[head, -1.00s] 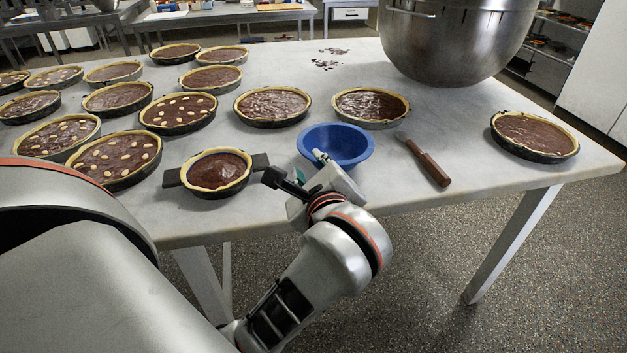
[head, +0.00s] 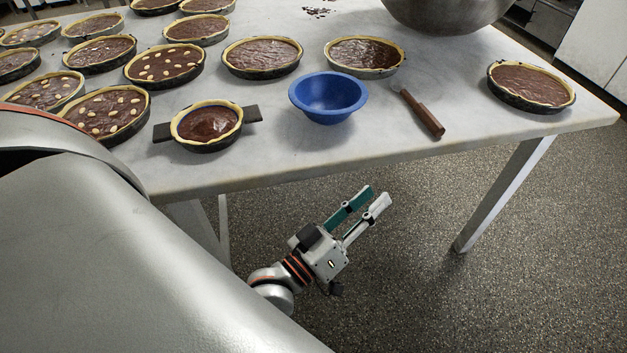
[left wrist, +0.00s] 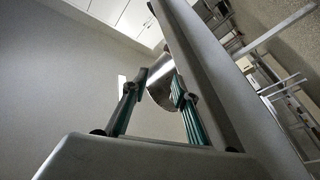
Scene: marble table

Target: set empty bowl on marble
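The empty blue bowl (head: 328,100) stands upright on the white marble table (head: 400,150), near its front edge. My left gripper (head: 366,200) is in front of the table, clear of its front edge and apart from the bowl. Its two fingers are spread with nothing between them. In the left wrist view the gripper (left wrist: 158,108) also shows open, with the large metal mixing bowl (left wrist: 160,88) far beyond the fingers. The blue bowl does not show there. My right gripper is in neither view.
A chocolate tart (head: 207,124) on a dark strip stands left of the bowl, and another tart (head: 364,55) is behind it. A wooden-handled tool (head: 423,113) lies to its right. Several tarts fill the left side. One tart (head: 531,86) stands far right.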

